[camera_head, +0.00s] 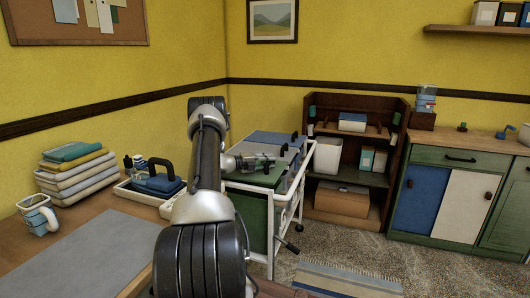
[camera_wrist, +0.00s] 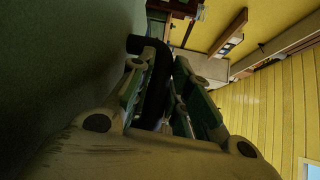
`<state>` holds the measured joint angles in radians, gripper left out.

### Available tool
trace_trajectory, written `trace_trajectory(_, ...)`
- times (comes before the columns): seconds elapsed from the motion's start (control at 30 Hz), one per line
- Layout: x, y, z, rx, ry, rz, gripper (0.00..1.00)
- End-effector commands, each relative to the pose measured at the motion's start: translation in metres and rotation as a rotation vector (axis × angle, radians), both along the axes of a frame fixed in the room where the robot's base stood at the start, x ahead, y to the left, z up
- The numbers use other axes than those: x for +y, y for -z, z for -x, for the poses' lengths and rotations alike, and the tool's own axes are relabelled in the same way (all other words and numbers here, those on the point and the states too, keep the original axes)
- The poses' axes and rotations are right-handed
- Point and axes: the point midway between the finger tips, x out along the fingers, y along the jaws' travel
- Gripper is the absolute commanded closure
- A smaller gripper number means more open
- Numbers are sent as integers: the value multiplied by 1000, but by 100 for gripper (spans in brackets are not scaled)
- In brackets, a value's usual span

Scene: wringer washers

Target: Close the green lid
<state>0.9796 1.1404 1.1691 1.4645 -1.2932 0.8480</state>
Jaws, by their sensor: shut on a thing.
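The green lid (camera_head: 257,178) is on the green tub (camera_head: 252,215) in the white-framed cart, partly hidden behind my arm. From this angle I cannot tell how far it is tilted. My gripper (camera_head: 268,161) is over the lid in the head view. In the wrist view, my gripper (camera_wrist: 163,75) has its fingers on both sides of a curved black handle (camera_wrist: 154,62) and is shut on it. A dark green surface (camera_wrist: 60,50), seemingly the lid, fills the left of the wrist view.
Blue lids with black handles (camera_head: 272,138) are behind the green one. The white cart rail (camera_head: 290,195) runs along the right.

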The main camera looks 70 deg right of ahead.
Motion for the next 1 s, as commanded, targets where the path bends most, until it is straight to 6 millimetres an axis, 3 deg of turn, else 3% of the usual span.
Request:
trace_trajectory(0.2,0,15,2,-47,-3,-4,100)
trace_trajectory(0.67,0,22,3,-58,-4,-12,100)
trace_trajectory(0.7,0,22,3,-58,-4,-12,74)
trace_trajectory(0.77,0,22,3,-58,-3,-12,63)
trace_trajectory(1.0,0,21,3,-57,-2,-10,59)
